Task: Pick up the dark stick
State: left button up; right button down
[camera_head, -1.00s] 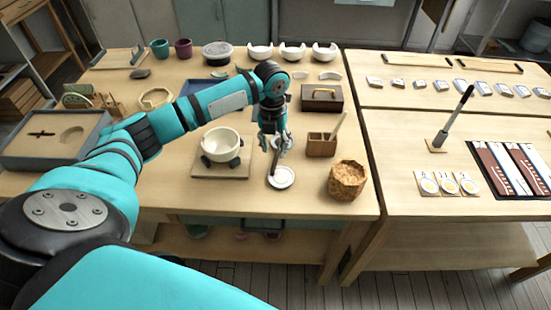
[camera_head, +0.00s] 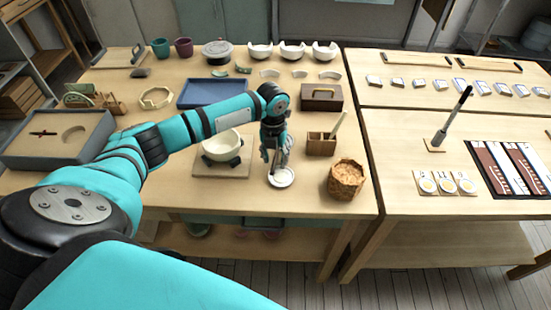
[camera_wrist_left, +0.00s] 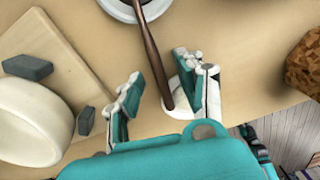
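The dark stick (camera_wrist_left: 150,50) is a thin brown rod. In the left wrist view it runs from the small white dish (camera_wrist_left: 124,10) down between my left fingers. In the head view the dark stick (camera_head: 272,168) leans in the white dish (camera_head: 283,178) near the table's front edge, partly hidden by my gripper. My left gripper (camera_head: 276,156) is low over the dish. In the left wrist view the gripper (camera_wrist_left: 158,92) is open, with its fingers apart on both sides of the stick. The stick is nearer the right-hand finger; contact cannot be told. My right gripper is not in view.
A white bowl (camera_head: 221,145) on a wooden board (camera_head: 207,171) stands just left of the gripper. A wooden holder (camera_head: 321,144) with a light stick and a woven basket (camera_head: 345,180) stand to the right. A lidded box (camera_head: 322,98) is behind.

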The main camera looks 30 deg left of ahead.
aim_at(274, 163)
pick_arm(q)
grip_shut()
jog(key=shift+r, duration=0.55)
jog(key=shift+s+d+r+b, duration=0.1)
jog(key=shift+s+r+b, duration=0.2)
jog(key=shift+r, duration=0.35)
jog(key=shift+s+d+r+b, duration=0.1)
jog(key=shift+s+r+b, duration=0.15)
jog(key=shift+r, duration=0.35)
jog(key=s+d, duration=0.1)
jog(key=s, duration=0.3)
jog(key=s+d+r+b, duration=0.1)
jog(key=s, duration=0.4)
jog(key=s+d, duration=0.2)
jog(key=s, duration=0.3)
jog(key=shift+s+d+r+b, duration=0.1)
jog(key=shift+s+r+b, duration=0.05)
jog(key=shift+r+b, duration=0.15)
